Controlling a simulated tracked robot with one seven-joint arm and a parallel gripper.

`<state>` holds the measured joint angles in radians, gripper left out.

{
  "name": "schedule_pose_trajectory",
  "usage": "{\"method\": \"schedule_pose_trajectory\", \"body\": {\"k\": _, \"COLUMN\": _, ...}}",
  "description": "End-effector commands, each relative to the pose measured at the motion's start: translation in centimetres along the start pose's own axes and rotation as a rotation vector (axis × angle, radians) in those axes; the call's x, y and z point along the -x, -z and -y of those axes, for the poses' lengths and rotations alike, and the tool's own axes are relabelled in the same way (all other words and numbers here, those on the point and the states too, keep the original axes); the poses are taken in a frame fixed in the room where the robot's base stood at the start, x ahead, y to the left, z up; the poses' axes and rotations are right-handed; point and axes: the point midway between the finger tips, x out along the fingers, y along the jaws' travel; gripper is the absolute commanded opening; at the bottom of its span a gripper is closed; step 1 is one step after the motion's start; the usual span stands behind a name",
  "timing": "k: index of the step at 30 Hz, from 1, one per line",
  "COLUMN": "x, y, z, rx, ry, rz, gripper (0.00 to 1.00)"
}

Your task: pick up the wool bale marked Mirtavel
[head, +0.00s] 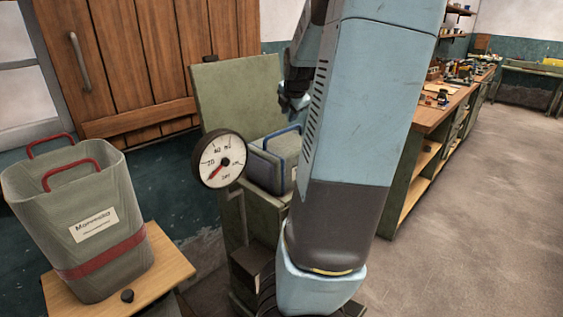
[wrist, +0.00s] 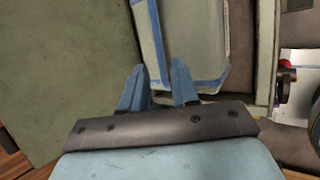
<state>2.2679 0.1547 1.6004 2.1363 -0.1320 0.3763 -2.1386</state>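A grey bale with a blue handle and blue trim (head: 264,168) sits in an open green bin in the head view, partly hidden by my arm. Its label is mostly hidden, so I cannot read a name. In the wrist view its pale top with blue edging (wrist: 190,40) lies beyond the fingertips. My gripper (head: 293,106) is above the blue handle, and a small gap seems to separate them. In the wrist view my gripper (wrist: 158,68) has its two blue fingers apart with nothing clearly held. A second grey bale (head: 85,215) has red handles, a red band and a label beginning with M, not clearly legible.
The red-handled bale stands on a small wooden table (head: 172,265) at left. The green bin's raised lid (head: 238,95) stands behind the blue-handled bale. A round gauge (head: 219,158) is at the bin's front left. A workbench (head: 440,112) runs along the right; the floor there is clear.

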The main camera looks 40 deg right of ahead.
Motion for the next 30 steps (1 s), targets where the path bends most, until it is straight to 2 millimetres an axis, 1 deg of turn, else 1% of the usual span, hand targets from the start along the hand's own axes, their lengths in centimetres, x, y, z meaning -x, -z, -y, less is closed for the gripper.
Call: {"method": "schedule_pose_trajectory", "body": {"k": 30, "x": -2.7, "y": 0.1, "z": -0.1, "rx": 0.000, "ry": 0.000, "rz": -0.001, "gripper": 0.29}}
